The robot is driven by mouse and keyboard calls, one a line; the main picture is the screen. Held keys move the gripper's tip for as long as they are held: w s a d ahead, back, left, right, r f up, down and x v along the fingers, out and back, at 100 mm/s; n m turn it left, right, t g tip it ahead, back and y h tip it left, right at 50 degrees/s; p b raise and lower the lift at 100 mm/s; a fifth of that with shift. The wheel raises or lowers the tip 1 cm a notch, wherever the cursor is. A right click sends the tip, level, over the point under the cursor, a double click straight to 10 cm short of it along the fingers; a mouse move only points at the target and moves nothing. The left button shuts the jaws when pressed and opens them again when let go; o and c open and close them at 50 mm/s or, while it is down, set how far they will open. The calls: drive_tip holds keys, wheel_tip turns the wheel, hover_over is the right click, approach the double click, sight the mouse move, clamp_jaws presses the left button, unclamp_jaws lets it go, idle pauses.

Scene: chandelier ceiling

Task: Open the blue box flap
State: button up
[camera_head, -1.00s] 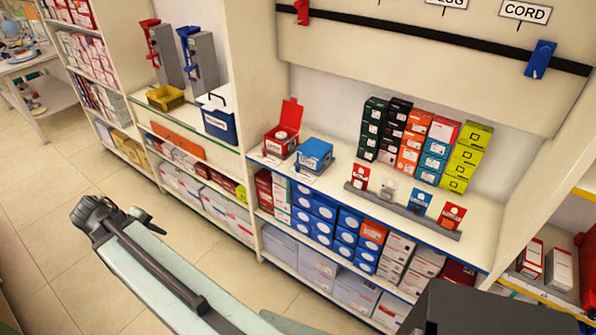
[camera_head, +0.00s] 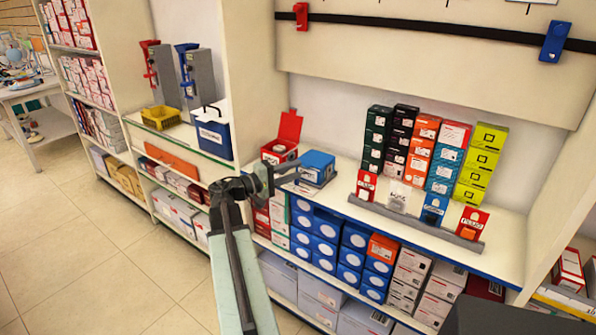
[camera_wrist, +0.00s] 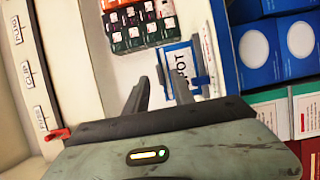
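The blue box (camera_head: 316,165) stands on the shelf counter, with its blue top flap down. In the wrist view the blue box (camera_wrist: 178,57) shows beyond the fingers, with a white label on its face. My gripper (camera_head: 284,173) is just left of the blue box, near the counter's front edge. In the wrist view my gripper (camera_wrist: 163,80) is open and empty, its two fingers apart and pointing at the box. I cannot tell whether a fingertip touches the box.
A red box (camera_head: 279,150) with its flap upright stands left of the blue box. A grey rack (camera_head: 414,223) with several small cards lies to the right. Stacked cartons (camera_head: 398,148) stand behind. A blue bin (camera_head: 212,130) sits on the left shelf.

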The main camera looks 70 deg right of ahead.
sight(313, 160)
drive_tip(key=shift+x, duration=1.1)
clamp_jaws()
idle(0.6)
